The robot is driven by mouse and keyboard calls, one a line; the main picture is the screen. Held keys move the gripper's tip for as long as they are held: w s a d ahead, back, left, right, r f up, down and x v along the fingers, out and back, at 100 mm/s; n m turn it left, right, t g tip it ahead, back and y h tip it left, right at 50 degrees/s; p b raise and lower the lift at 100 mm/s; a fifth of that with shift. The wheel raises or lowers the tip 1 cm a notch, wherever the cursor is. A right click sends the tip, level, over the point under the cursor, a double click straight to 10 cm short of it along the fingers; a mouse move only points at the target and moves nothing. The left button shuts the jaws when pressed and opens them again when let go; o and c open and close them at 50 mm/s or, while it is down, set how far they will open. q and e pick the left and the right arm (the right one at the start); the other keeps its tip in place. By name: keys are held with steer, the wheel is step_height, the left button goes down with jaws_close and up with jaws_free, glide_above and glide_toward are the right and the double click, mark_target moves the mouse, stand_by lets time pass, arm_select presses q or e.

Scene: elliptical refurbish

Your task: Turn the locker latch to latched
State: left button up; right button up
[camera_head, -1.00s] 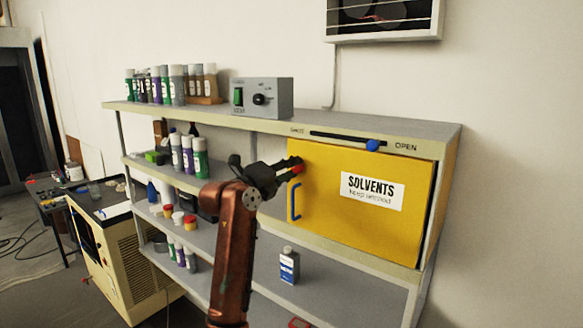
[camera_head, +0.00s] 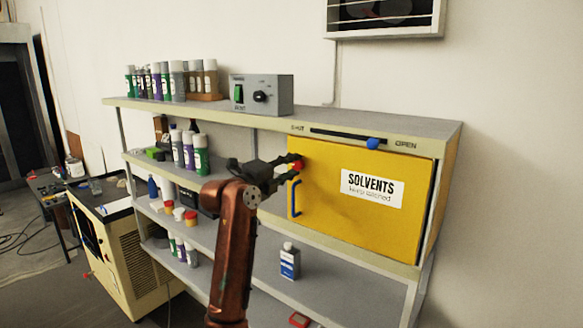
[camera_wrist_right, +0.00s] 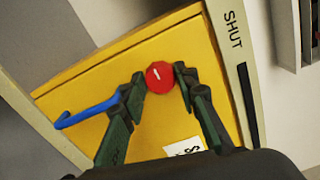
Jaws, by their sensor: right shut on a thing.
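The yellow locker (camera_head: 340,220) with a "SOLVENTS keep latched" label is closed at the right end of the shelf unit. Its latch is a red round knob (camera_head: 298,165) at the door's upper left, above the blue handle (camera_head: 295,198). My right gripper (camera_head: 294,167) is at the knob. In the right wrist view the red knob (camera_wrist_right: 159,77) has a short white mark, tilted, and sits between the fingertips of my right gripper (camera_wrist_right: 158,82), one finger on each side. The blue handle (camera_wrist_right: 88,112) shows left of the fingers. My left gripper is not in view.
Above the locker is a slider (camera_head: 373,143) with a blue knob, near the OPEN end. A grey switch box (camera_head: 262,94) and several spray cans (camera_head: 170,82) stand on the top shelf.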

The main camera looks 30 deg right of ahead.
steer(key=o, duration=1.1)
steer(key=shift+o, duration=0.2)
steer(key=shift+a, duration=0.1)
steer(key=v, duration=1.2)
steer(key=shift+f, duration=0.1)
